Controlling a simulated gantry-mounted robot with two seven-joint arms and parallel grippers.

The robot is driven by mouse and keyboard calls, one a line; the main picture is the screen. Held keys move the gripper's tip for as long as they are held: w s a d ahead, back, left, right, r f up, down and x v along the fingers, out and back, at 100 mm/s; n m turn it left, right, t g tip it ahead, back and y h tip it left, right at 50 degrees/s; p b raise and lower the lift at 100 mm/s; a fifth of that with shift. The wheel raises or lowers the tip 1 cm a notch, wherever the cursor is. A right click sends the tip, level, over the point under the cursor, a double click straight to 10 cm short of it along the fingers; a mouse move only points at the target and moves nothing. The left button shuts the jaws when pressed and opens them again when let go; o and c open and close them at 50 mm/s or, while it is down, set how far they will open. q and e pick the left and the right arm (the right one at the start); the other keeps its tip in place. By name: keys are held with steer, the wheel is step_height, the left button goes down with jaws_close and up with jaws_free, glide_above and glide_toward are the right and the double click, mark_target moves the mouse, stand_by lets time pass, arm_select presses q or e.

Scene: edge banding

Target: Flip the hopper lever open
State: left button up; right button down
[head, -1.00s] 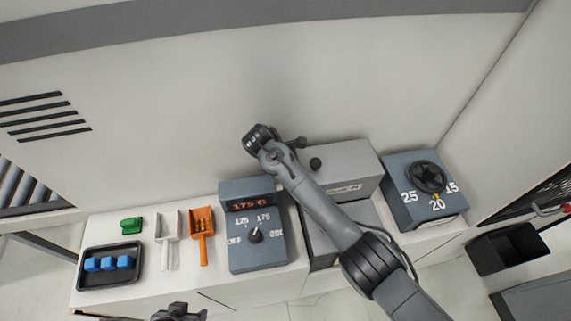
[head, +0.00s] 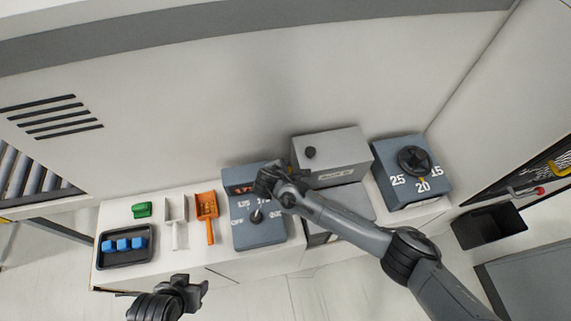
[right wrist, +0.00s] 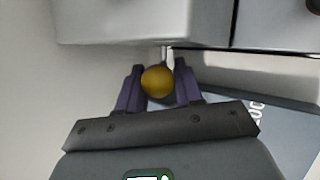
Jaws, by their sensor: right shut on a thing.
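The hopper (head: 340,158) is a light grey box with a black knob on top, at the middle right of the head view. Its underside (right wrist: 140,22) fills the top of the right wrist view. A lever with a yellow ball knob (right wrist: 157,82) on a thin metal stem comes out below it. My right gripper (right wrist: 158,92) is shut on that knob, one dark finger on each side. In the head view my right gripper (head: 282,180) is at the hopper's left side and hides the lever. My left gripper (head: 192,287) is empty at the bottom left; its jaw gap is unclear.
The temperature box (head: 258,234) with its dial stands under my right gripper. A dial box (head: 397,190) stands right of the hopper. An orange scoop (head: 207,207), a white scoop (head: 177,211), a green block (head: 142,209) and a black tray (head: 118,259) with blue blocks lie left.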

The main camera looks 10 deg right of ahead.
arm_select(q)
steer(key=shift+f, duration=0.2)
arm_select(e)
steer(key=shift+s+f+t, duration=0.3)
steer(key=shift+s+t, duration=0.25)
steer(key=shift+t, duration=0.05)
arm_select(q)
steer(key=shift+a, duration=0.1)
arm_select(e)
steer(key=c, duration=0.8)
jaws_free()
steer(key=shift+f, duration=0.1)
steer(key=shift+s, duration=0.15)
arm_select(q)
steer(key=shift+f+b, duration=1.05)
steer(key=shift+b, duration=0.2)
arm_select(e)
steer(key=shift+v, duration=5.35)
